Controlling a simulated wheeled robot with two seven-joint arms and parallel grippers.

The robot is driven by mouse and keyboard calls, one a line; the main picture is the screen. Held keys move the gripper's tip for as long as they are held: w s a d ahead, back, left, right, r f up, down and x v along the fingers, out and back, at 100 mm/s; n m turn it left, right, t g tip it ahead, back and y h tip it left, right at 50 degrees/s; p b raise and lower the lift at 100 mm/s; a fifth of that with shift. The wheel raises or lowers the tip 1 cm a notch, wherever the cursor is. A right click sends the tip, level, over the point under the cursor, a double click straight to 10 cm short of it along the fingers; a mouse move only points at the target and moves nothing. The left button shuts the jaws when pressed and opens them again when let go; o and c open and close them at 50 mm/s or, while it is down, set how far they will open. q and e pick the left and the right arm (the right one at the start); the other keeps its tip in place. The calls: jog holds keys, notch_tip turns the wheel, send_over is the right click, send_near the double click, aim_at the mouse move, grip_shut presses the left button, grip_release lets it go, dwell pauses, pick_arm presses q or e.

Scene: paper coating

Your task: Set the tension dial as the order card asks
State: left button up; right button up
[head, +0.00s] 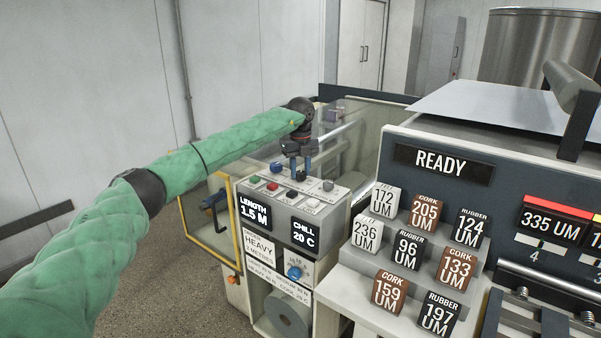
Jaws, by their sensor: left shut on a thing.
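The tension dial appears to be the blue round knob (294,272) on the front of the grey control box, with small scale marks around it. The order card (259,250) is a white label left of it, reading "HEAVY" and "2 METRES"; its smaller print is hard to read. My left gripper (300,172) points down over the box's top, above and apart from the blue dial. It is shut on a small black knob (300,176) in the back row there. The fingers partly hide that knob. My right gripper is not in view.
Displays on the box (345,205) read "LENGTH 1.5 M" and "CHILL 20 C". Several coloured knobs stand on its top, including a red one (272,186). Labelled cork and rubber blocks (424,212) stand on steps to the right. A "READY" screen (443,163) is above them.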

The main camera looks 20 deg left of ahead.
pick_arm(q)
jog(key=shift+r+n, duration=0.1)
jog(key=shift+n, duration=1)
jog(key=shift+n+b, duration=0.35)
jog(key=shift+n, duration=0.25)
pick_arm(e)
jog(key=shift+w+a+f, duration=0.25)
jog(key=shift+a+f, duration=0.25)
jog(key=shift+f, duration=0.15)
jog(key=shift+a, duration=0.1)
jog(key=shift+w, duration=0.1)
pick_arm(q)
jog(key=o, duration=1)
